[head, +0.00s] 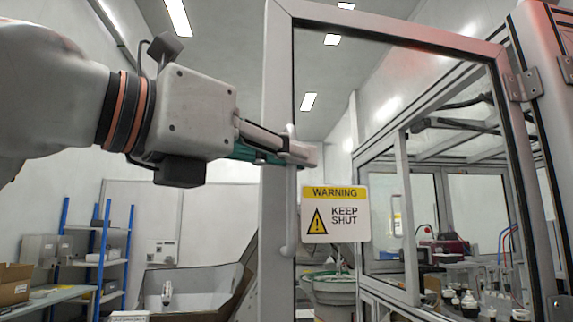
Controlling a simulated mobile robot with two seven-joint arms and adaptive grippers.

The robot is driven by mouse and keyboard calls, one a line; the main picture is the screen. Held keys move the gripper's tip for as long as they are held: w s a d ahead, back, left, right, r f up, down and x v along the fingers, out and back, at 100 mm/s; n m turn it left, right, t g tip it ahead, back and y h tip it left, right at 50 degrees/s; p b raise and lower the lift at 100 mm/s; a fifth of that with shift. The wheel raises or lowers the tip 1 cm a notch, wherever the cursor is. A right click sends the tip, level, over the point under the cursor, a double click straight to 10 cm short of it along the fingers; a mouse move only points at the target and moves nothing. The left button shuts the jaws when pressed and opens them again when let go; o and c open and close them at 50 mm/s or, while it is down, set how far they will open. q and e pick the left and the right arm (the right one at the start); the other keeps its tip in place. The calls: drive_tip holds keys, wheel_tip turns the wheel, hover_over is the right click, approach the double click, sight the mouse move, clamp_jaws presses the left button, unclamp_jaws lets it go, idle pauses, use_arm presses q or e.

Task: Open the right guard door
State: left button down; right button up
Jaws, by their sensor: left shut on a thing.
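The guard door (277,90) is a grey framed door that stands swung out from the machine cell, hinged at its right side by a metal hinge (523,86). A warning sign reading "KEEP SHUT" (335,214) hangs beside its handle. The vertical bar handle (290,225) is on the door's left upright. My left gripper (300,153) reaches in from the left and is shut on the upper part of the handle. The fingertips partly hide the handle there. My right gripper is not in view.
Inside the cell, several small black and white parts (470,303) stand on a deck at the lower right. A round bowl feeder (332,287) shows behind the door. A blue shelf rack (103,260), cardboard boxes (14,283) and a grey hopper (195,290) are at the lower left.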

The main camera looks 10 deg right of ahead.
use_arm(q)
drive_tip(key=shift+s+r, duration=0.1)
drive_tip(key=c, duration=2.2)
unclamp_jaws()
drive_tip(key=shift+a, duration=0.1)
drive_tip(key=v, duration=1.2)
